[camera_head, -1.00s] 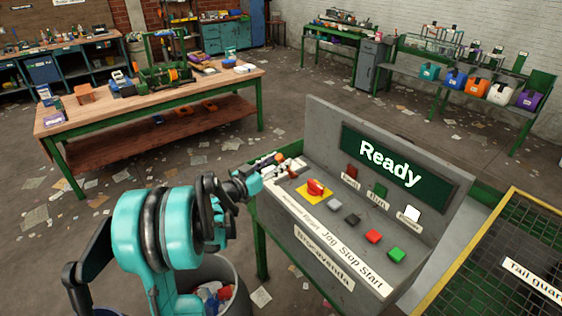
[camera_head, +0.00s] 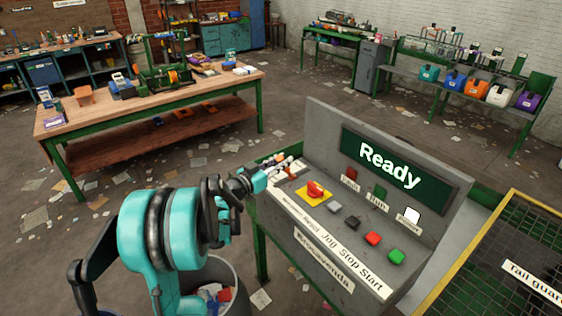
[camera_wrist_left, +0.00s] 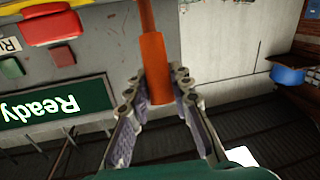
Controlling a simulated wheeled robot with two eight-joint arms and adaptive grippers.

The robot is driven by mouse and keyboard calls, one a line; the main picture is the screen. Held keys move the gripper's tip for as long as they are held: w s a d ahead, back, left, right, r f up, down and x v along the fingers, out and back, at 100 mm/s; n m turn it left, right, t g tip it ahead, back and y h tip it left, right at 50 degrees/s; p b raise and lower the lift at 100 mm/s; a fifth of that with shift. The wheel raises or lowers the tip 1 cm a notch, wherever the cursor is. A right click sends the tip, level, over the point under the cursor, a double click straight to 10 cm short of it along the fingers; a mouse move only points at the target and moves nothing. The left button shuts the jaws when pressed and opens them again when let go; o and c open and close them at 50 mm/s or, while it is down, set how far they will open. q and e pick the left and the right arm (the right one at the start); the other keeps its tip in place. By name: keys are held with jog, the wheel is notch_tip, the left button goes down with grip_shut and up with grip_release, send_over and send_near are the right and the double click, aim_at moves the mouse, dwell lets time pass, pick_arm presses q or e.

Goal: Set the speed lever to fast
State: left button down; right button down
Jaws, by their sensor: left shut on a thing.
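The speed lever shows in the left wrist view as an orange handle (camera_wrist_left: 156,68) on a stem rising from the grey control panel. My left gripper (camera_wrist_left: 158,84) has its two fingers on either side of this handle and is shut on it. In the head view my left gripper (camera_head: 286,166) is at the left end of the console (camera_head: 330,235), where the fingers largely hide the lever. The lever's position markings cannot be read. My right gripper is out of view.
A red emergency button (camera_head: 315,189) on a yellow plate sits close right of the gripper, followed by grey, black, red and green buttons. The console screen (camera_head: 392,168) reads "Ready". A bin (camera_head: 228,277) stands below my arm.

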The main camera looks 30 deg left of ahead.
pick_arm(q)
jog(key=shift+w+d+r+p, duration=0.1)
jog(key=shift+w+r+p, duration=0.05)
jog(key=shift+r+p, duration=0.15)
jog(key=shift+w+d+f+m+g+y+p, duration=0.2)
jog(key=shift+w+d+g+y+p, duration=0.35)
jog(key=shift+w+g+p, duration=1.1)
jog(key=shift+w+d+f+m+g+y+p, duration=0.1)
jog(key=shift+w+d+m+g+y+p, duration=0.35)
jog(key=shift+w+g+p, duration=1.1)
jog(key=shift+w+d+f+m+g+y+p, duration=0.1)
jog(key=shift+w+d+g+y+p, duration=0.6)
jog(key=shift+w+g+p, duration=0.95)
jog(key=shift+s+d+g, duration=0.15)
jog(key=shift+s+g, duration=0.15)
jog(key=shift+g, duration=0.05)
jog(key=c, duration=1.3)
grip_release()
jog(key=shift+c, duration=0.2)
jog(key=shift+w+f, duration=0.1)
jog(key=shift+w, duration=0.05)
